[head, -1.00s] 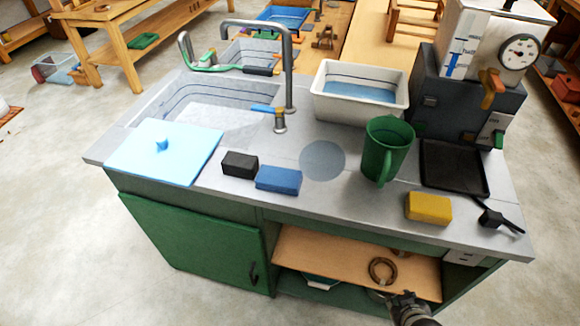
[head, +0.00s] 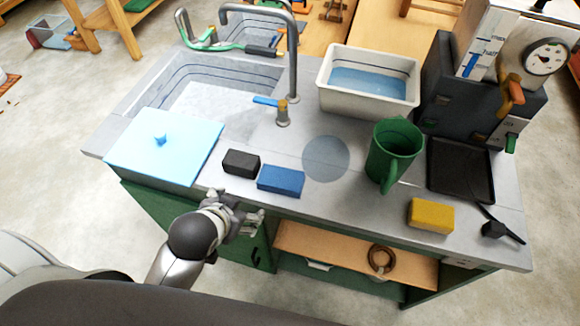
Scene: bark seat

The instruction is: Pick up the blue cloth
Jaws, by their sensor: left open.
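The blue cloth (head: 187,150) is a pale blue flat square with a small raised peak in its middle. It lies on the left front of the grey counter, beside the sink basin. My left gripper (head: 243,204) is open and empty at the counter's front edge. It is to the right of the cloth and apart from it, just in front of a black block (head: 241,163) and a darker blue block (head: 281,181). My right gripper is not in view.
A tap (head: 290,60) stands behind the blocks. A white basin of water (head: 368,80), a green mug (head: 393,152), a yellow block (head: 431,215) and a black tray (head: 461,168) are to the right. A round grey-blue patch (head: 326,158) marks the counter's middle.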

